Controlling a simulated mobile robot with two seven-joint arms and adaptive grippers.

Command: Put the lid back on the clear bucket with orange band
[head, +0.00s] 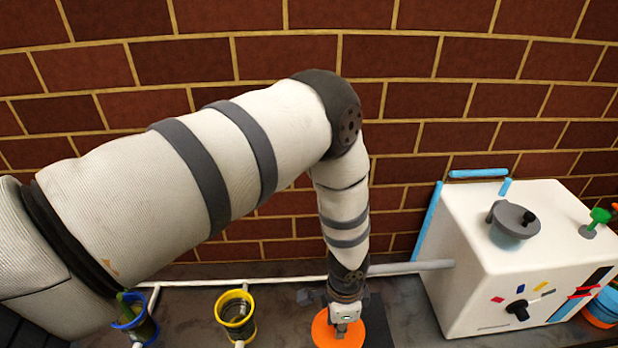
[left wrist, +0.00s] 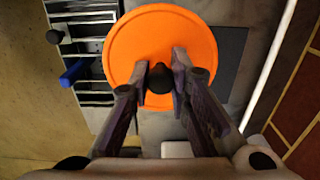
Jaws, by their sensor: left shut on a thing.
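The orange round lid (head: 322,333) is at the bottom centre of the head view, below my left gripper (head: 341,327). In the left wrist view the lid (left wrist: 150,35) is seen face on, with a black knob (left wrist: 160,78) in its middle. My left gripper (left wrist: 161,90) has its two fingers on either side of the knob and is shut on it. I cannot tell whether the lid rests on something or hangs above the table. No clear bucket with an orange band can be made out for sure; anything under the lid is hidden. My right gripper is not in view.
A yellow-rimmed container (head: 237,300) and a blue-rimmed one (head: 135,318) stand to the left. A white box-shaped machine (head: 480,270) stands to the right, with a blue and orange object (head: 603,308) beside it. A slatted metal rack (left wrist: 88,17) and a dark mat (left wrist: 230,60) lie near the lid.

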